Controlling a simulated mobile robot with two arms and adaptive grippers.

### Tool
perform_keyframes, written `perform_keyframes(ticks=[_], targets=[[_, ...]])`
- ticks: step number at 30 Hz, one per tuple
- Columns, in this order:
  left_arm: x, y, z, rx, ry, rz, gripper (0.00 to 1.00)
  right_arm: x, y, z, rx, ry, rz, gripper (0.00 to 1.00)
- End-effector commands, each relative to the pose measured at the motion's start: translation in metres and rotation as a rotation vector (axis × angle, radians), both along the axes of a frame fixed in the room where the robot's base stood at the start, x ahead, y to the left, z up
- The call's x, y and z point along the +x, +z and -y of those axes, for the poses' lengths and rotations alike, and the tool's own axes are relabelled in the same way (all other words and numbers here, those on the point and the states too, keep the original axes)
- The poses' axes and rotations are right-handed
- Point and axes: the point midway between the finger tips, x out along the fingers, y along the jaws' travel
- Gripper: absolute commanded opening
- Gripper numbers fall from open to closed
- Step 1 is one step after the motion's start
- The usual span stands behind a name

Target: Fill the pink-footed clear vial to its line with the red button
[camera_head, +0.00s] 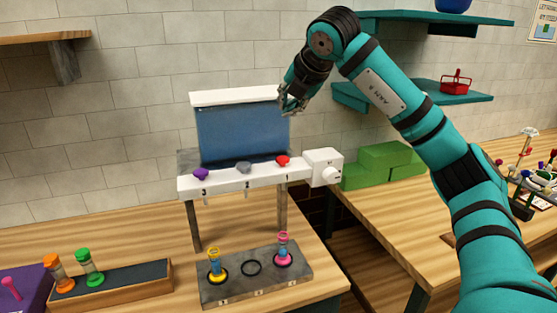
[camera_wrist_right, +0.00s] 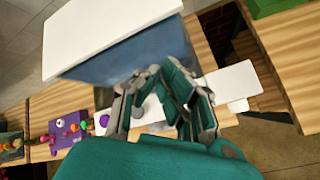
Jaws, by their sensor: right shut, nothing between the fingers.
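The pink-footed clear vial (camera_head: 283,248) stands upright at the right end of a grey stand in the head view, below the nozzle side of the dispenser. Its liquid level is too small to tell. The red button (camera_head: 282,160) is on top of the white dispenser bar (camera_head: 222,184), at its right end. My right gripper (camera_head: 289,104) is shut and empty, above the red button and apart from it, in front of the right edge of the blue tank. In the wrist view its fingers (camera_wrist_right: 160,100) cover part of the bar. My left gripper is out of view.
Purple (camera_head: 201,174) and grey (camera_head: 243,167) buttons share the bar, with a white knob box (camera_head: 322,167) at its right. A yellow-footed vial (camera_head: 215,265) stands left on the grey stand (camera_head: 240,293); the middle ring is empty.

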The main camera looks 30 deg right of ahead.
Motion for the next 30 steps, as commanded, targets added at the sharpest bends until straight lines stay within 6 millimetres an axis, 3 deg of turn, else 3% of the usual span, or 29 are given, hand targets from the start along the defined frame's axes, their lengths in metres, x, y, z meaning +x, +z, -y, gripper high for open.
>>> perform_keyframes(ticks=[5,10,18,24,30], targets=[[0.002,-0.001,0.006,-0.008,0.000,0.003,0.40,0.000,-0.002,-0.001,0.000,0.002,0.000,0.00],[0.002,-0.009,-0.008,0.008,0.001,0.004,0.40,0.000,-0.012,-0.001,0.000,0.002,0.000,0.00],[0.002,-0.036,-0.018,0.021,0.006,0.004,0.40,0.000,-0.047,0.000,-0.001,0.001,-0.002,0.00],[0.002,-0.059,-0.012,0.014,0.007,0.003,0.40,0.000,-0.076,-0.001,0.001,0.002,-0.001,0.00],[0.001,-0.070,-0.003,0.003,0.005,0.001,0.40,0.000,-0.089,-0.001,0.001,0.002,0.001,0.00]])
